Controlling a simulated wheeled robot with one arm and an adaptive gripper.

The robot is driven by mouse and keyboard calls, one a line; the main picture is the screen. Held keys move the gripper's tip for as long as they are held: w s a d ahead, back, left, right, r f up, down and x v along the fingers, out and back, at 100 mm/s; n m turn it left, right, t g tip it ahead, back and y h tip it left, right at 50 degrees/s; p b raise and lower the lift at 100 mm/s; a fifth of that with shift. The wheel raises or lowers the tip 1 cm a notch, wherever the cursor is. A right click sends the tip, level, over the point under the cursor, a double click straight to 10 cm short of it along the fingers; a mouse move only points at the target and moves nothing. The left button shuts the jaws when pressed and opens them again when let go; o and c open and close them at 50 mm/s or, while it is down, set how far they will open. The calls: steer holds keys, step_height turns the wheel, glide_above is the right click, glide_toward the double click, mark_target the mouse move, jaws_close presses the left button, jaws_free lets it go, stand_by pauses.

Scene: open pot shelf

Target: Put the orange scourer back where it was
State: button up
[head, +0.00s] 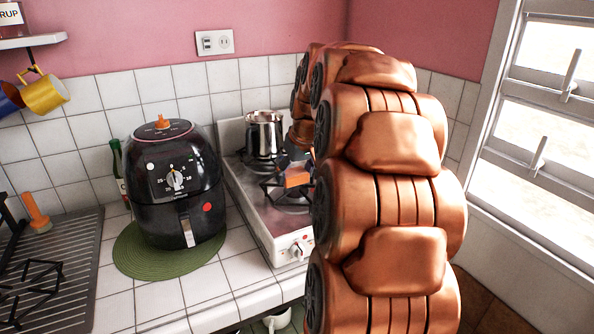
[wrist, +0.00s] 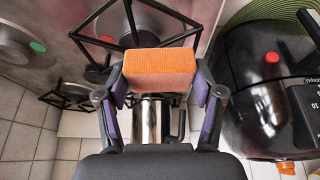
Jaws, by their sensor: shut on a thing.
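The orange scourer (wrist: 160,70) is a flat rectangular block, held between the two fingers of my gripper (wrist: 161,84) in the wrist view. The fingers press on its two short ends. In the head view the scourer (head: 297,178) shows as a small orange block over the white stove (head: 268,222). My gripper (head: 292,163) is partly hidden there behind my copper-coloured arm. The scourer appears held above the burner grates, clear of the steel pot (head: 264,135) behind it.
A black air fryer (head: 177,185) stands on a green round mat (head: 126,252) left of the stove. A green bottle (head: 117,165) is behind it. A ribbed drainboard (head: 75,262) lies far left. Bare tiled counter shows in front of the mat.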

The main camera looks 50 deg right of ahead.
steer(key=shift+w+d+f+p, duration=0.15)
steer(key=shift+w+d+p, duration=0.25)
steer(key=shift+w+d, duration=0.65)
steer(key=shift+w+d+f+p, duration=0.15)
steer(key=shift+w+d+p, duration=0.25)
steer(key=shift+w+d, duration=0.65)
steer(key=shift+s+d, duration=0.15)
steer(key=shift+d, duration=0.15)
steer(key=shift+d, duration=0.15)
steer(key=shift+f+p, duration=0.95)
steer(key=shift+f, duration=0.85)
steer(key=shift+f+b, duration=0.5)
steer(key=o, duration=1.1)
steer(key=shift+r, duration=0.1)
